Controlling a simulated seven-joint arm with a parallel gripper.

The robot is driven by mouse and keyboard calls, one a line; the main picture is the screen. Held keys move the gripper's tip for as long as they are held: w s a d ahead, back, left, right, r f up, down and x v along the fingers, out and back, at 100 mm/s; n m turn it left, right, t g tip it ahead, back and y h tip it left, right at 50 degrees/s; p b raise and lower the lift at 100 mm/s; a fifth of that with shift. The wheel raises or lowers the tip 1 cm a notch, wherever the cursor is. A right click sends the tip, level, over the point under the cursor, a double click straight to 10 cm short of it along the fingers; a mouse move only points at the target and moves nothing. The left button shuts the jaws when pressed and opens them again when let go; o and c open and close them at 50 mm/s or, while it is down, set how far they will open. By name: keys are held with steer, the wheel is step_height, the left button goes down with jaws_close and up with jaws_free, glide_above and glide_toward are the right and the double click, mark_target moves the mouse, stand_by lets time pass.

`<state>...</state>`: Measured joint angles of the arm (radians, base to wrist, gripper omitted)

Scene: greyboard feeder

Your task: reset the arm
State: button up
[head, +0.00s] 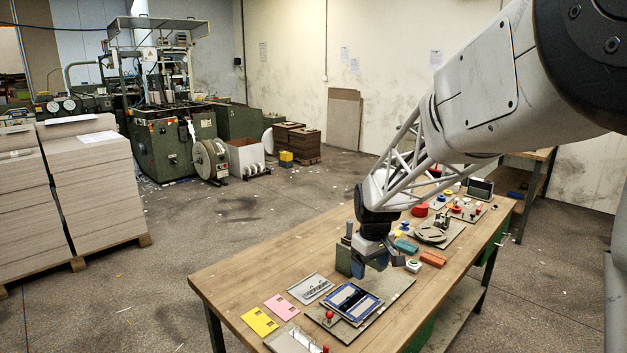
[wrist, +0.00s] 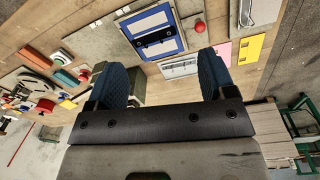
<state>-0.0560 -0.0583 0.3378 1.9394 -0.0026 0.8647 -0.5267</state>
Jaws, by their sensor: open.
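My gripper (head: 370,265) hangs over the wooden workbench (head: 235,275), close to a blue-framed panel (head: 352,302) on a grey board. In the wrist view my gripper (wrist: 163,85) shows two blue padded fingers spread well apart. Nothing is between the fingers. The blue-framed panel (wrist: 152,32) shows beyond the fingertips in that view, with a dark bar across its pale face. My gripper's height above the bench is hard to judge.
A yellow card (head: 260,321), a pink card (head: 282,306) and a clear-topped plate (head: 310,288) lie left of the panel. A red knob (head: 329,316) stands by it. Orange blocks (head: 433,258), a round dial fixture (head: 431,235) and several buttons crowd the bench's far right.

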steer(key=s+d+r+m+t, duration=0.15)
steer(key=s+r, duration=0.25)
steer(key=s, duration=0.6)
steer(key=s+d+r+m, duration=0.15)
steer(key=s+r, duration=0.25)
steer(key=s, duration=0.5)
steer(key=s+d+m, duration=0.1)
steer(key=s+m, duration=0.2)
steer(key=s, duration=1.4)
steer(key=shift+m, duration=0.4)
